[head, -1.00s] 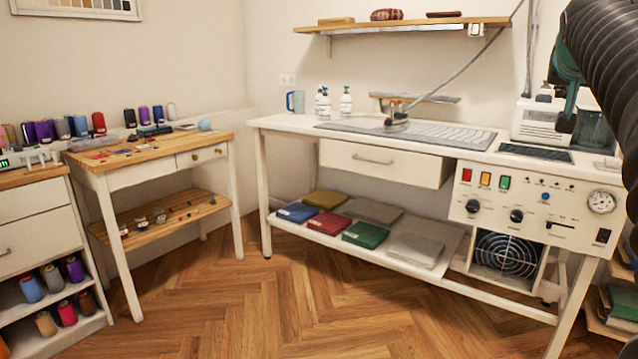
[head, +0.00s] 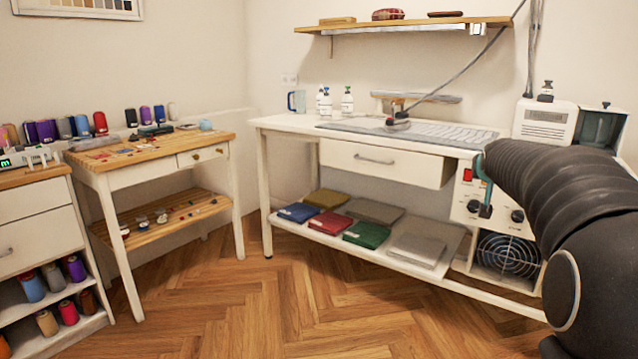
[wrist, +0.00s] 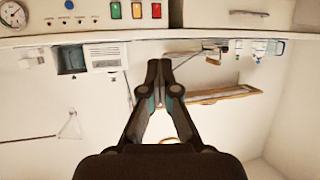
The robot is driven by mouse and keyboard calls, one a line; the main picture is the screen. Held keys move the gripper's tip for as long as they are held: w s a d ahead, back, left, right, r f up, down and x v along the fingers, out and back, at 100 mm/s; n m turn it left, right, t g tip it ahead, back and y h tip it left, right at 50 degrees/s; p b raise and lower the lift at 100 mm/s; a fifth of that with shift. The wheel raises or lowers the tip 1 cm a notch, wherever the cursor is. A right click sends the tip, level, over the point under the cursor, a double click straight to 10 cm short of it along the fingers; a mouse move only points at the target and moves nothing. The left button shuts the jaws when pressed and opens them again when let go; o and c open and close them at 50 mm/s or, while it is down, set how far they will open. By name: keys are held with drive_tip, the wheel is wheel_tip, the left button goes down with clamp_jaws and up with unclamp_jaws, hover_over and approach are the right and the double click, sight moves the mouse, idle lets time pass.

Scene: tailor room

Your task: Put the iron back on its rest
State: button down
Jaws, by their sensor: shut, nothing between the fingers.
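The iron (head: 397,120), with an orange-brown handle, sits on the grey pressing surface (head: 450,134) of the white ironing table, toward its left half. A cord runs from it up to the right. It also shows small in the upside-down wrist view (wrist: 213,52). My gripper (head: 480,209) is in front of the table's control panel, well to the right of the iron and apart from it. In the wrist view my gripper (wrist: 163,78) has its fingertips together and empty. The dark pad at the table's right end, possibly the rest, is hidden behind my arm.
A white boiler box (head: 545,122) with a tank stands at the table's right end. A wooden shelf (head: 415,24) hangs above. The wooden floor (head: 250,300) in front is clear.

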drive_tip(key=w+a+f+n+y, duration=0.1)
drive_tip(key=a+f, duration=0.3)
drive_tip(key=f, duration=0.5)
drive_tip(key=w+a+f+n+y, duration=0.15)
drive_tip(key=a+f, duration=0.25)
drive_tip(key=f, duration=0.6)
drive_tip(key=w+a+f+y, duration=0.1)
drive_tip(key=a+f, duration=0.3)
drive_tip(key=f, duration=0.5)
drive_tip(key=s+a+f+n+g, duration=0.1)
drive_tip(key=s+a+f+g, duration=0.1)
drive_tip(key=s+a+f, duration=0.5)
drive_tip(key=s+f+g+y, duration=0.1)
drive_tip(key=s+f, duration=0.5)
drive_tip(key=f, duration=0.5)
drive_tip(key=s+a+f+n+g, duration=0.15)
drive_tip(key=s+a+f, duration=0.35)
drive_tip(key=f, duration=0.5)
drive_tip(key=s+r+g, duration=0.1)
drive_tip(key=s+r, duration=0.8)
drive_tip(key=r, duration=0.3)
drive_tip(key=s+r, duration=0.9)
drive_tip(key=r, duration=0.3)
drive_tip(key=s+d+r+m+g, duration=0.1)
drive_tip(key=s+r, duration=0.8)
drive_tip(key=r, duration=0.4)
drive_tip(key=shift+s+g, duration=0.3)
drive_tip(key=shift+g, duration=0.05)
drive_tip(key=c, duration=1.9)
unclamp_jaws()
